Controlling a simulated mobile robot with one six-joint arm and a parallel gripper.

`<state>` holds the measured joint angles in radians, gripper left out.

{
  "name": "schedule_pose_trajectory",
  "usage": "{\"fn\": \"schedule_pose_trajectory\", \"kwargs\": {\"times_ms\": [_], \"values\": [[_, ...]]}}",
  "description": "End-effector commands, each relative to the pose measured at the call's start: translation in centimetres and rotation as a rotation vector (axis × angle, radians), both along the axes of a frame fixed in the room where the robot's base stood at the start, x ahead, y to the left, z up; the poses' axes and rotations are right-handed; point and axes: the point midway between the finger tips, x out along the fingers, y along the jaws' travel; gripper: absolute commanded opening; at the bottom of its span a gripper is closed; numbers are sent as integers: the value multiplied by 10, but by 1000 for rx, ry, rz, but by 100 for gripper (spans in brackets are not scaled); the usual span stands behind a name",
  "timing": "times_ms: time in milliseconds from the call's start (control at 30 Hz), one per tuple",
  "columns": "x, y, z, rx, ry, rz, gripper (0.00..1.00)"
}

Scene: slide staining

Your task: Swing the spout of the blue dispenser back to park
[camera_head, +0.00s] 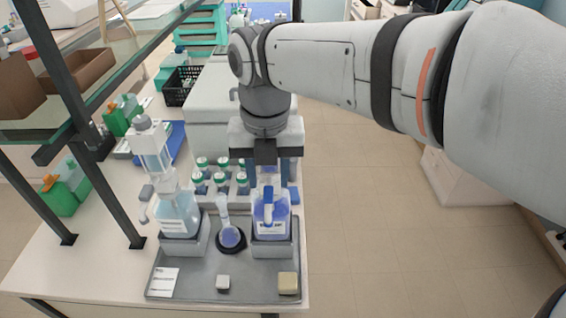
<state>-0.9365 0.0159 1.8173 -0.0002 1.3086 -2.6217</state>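The blue dispenser (265,226) is a bottle of blue-violet liquid with a white label, upright in a grey holder on the right of the tray. Its upper part is largely hidden behind my gripper. A narrow blue piece (268,194) stands out at the front of the bottle; I cannot tell whether it is the spout. My gripper (268,172) points down directly above and behind the bottle. Its fingertips are not clear, so I cannot tell whether it is open, shut or touching the dispenser.
A second dispenser (177,214) with pale liquid stands at the tray's left. Several green-capped bottles (222,181) stand behind. The grey tray (190,290) also bears two small blocks. A shelf post (100,185) rises at left.

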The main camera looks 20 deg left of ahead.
Motion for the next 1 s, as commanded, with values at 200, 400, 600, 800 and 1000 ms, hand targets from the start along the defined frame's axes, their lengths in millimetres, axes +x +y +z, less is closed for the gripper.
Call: {"fn": "schedule_pose_trajectory", "kwargs": {"times_ms": [200, 400, 600, 800, 1000], "values": [[0, 1, 37, 2, -1, 0, 38], [-1, 0, 52, -1, 1, 1, 38], [-1, 0, 53, -1, 1, 1, 38], [-1, 0, 53, -1, 1, 1, 38], [8, -15, 50, 8, -6, -136, 38]]}}
